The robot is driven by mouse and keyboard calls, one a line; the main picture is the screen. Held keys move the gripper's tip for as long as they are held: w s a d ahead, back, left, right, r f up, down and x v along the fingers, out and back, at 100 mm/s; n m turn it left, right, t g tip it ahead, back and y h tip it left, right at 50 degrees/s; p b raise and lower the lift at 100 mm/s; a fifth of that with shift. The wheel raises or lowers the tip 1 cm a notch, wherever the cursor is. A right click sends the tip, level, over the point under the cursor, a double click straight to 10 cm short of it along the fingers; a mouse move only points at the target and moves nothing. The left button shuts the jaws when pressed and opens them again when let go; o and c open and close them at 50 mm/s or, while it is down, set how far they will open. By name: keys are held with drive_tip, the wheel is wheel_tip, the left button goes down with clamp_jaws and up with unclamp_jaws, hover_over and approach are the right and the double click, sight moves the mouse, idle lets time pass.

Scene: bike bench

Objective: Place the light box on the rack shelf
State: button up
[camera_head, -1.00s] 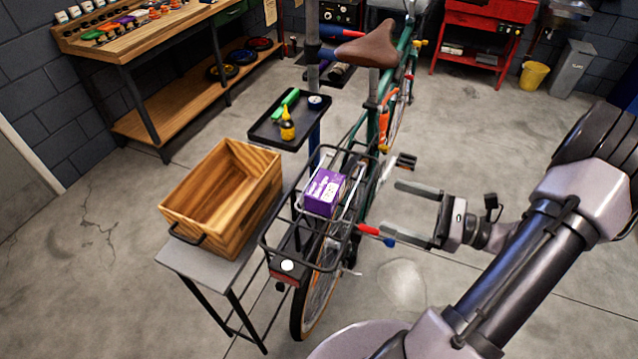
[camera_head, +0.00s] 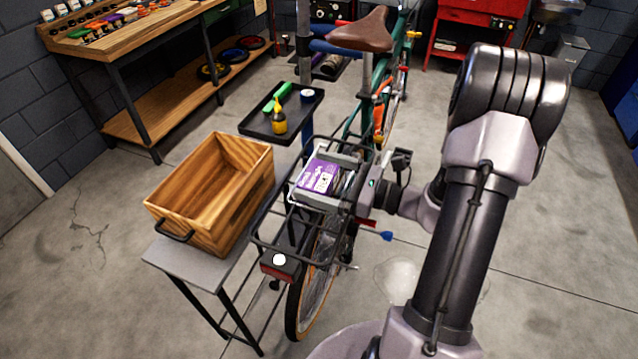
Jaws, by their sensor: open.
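The purple box with white print (camera_head: 318,176) sits in the black wire rack (camera_head: 262,245) over the bicycle's rear wheel. My gripper (camera_head: 312,174) has come in from the right, with one finger on the far side of the box and one on the near side. Its jaws are open around the box; whether either finger touches it I cannot tell. The gripper and its fingers hide part of the box's sides. A grey-topped stand (camera_head: 190,262) with dark legs is to the left of the bicycle.
An open wooden crate (camera_head: 163,212) fills much of the grey stand's top. The brown saddle (camera_head: 362,32) rises beyond.

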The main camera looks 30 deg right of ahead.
drive_tip(key=shift+r, duration=0.1)
drive_tip(key=c, duration=1.5)
